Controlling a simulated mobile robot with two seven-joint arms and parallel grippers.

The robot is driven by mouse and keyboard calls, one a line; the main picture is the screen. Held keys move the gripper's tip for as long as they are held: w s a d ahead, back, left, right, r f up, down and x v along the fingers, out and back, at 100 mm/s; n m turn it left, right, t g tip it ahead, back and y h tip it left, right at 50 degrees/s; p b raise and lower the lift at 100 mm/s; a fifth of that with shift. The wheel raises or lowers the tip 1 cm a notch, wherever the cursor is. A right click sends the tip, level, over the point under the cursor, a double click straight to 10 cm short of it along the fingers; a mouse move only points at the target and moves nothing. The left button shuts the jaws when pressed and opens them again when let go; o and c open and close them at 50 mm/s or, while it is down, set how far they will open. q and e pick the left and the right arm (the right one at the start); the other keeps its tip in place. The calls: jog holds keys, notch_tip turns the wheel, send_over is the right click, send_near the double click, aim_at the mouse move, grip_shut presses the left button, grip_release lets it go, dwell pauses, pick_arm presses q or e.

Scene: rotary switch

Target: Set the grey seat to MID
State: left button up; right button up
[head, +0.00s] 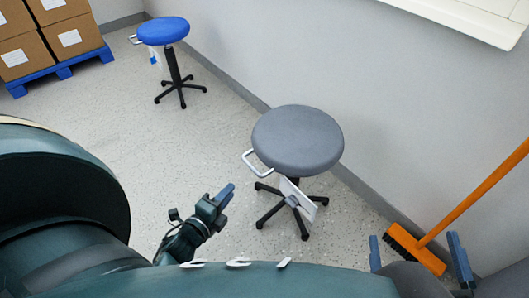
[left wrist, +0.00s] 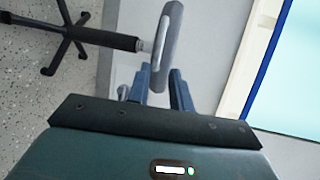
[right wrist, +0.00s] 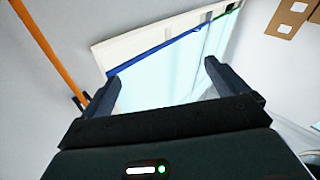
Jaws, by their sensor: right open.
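The grey seat (head: 297,138) is a round stool top with a white loop handle (head: 252,165) at its left side. It stands on a black column and star base (head: 299,205), with a white card (head: 297,198) hanging below it. The left wrist view shows the seat (left wrist: 171,60) edge-on beyond the fingers, with its handle (left wrist: 158,42). My left gripper (head: 226,194) is below and left of the handle, apart from it, its fingers slightly parted and empty. My right gripper (head: 418,254) is open and empty, low at the right; its fingers also show in the right wrist view (right wrist: 168,82).
A blue stool (head: 163,31) stands farther back. Cardboard boxes on a blue pallet (head: 62,72) are at the back left. An orange broom (head: 468,198) leans by the wall near my right gripper. The floor left of the grey stool is clear.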

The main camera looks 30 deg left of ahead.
aim_at(251, 165)
pick_arm(q)
jog(key=w+b, duration=0.1)
jog(key=w, duration=0.3)
jog(key=w+f+b, duration=0.1)
jog(key=w, duration=0.3)
jog(key=w+f+b, duration=0.1)
jog(key=w, duration=0.4)
jog(key=shift+f+b, duration=0.25)
jog(key=shift+b, duration=0.1)
jog(key=shift+w, duration=0.1)
pick_arm(e)
jog(key=shift+w+a+m+y, duration=0.25)
jog(key=shift+a+m+y, duration=0.05)
jog(key=shift+a+m, duration=0.1)
jog(key=shift+r, duration=0.15)
pick_arm(q)
jog(key=c, duration=0.5)
grip_shut()
pick_arm(e)
jog(key=shift+w, duration=0.1)
